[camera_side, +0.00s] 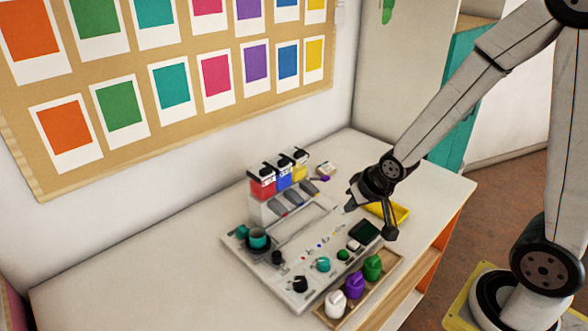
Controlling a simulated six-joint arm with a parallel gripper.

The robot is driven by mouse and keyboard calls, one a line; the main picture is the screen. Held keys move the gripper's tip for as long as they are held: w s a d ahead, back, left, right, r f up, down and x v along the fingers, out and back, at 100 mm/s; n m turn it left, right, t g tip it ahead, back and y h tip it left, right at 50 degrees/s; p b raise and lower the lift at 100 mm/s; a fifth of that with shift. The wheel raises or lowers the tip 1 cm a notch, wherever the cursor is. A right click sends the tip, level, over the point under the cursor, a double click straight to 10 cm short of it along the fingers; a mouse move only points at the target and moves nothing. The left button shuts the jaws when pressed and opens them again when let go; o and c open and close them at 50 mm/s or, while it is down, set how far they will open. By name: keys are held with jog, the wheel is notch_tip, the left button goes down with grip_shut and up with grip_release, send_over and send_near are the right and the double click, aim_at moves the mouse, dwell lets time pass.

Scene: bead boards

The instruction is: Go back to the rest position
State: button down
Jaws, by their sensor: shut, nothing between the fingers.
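My gripper (370,208) hangs above the right part of the grey board (315,236) on the white table. It is shut and holds nothing. It is apart from the board's parts as far as this view shows. A yellow tray (398,211) lies behind and beneath it, partly hidden by the gripper. No marked rest position shows in this view.
Dispensers with red (262,188), blue and yellow fronts stand at the board's back. A wooden tray (378,289) with white, purple and green bottles lies in front. The table's left part (140,285) is clear.

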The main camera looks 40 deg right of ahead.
jog(key=s+a+r+n+g, duration=0.1)
jog(key=s+a+n+g, duration=0.1)
jog(key=s, duration=0.4)
jog(key=shift+a+r+n+g, duration=0.4)
jog(key=shift+n+g, duration=0.2)
jog(key=shift+n, duration=0.2)
jog(key=shift+s, duration=0.1)
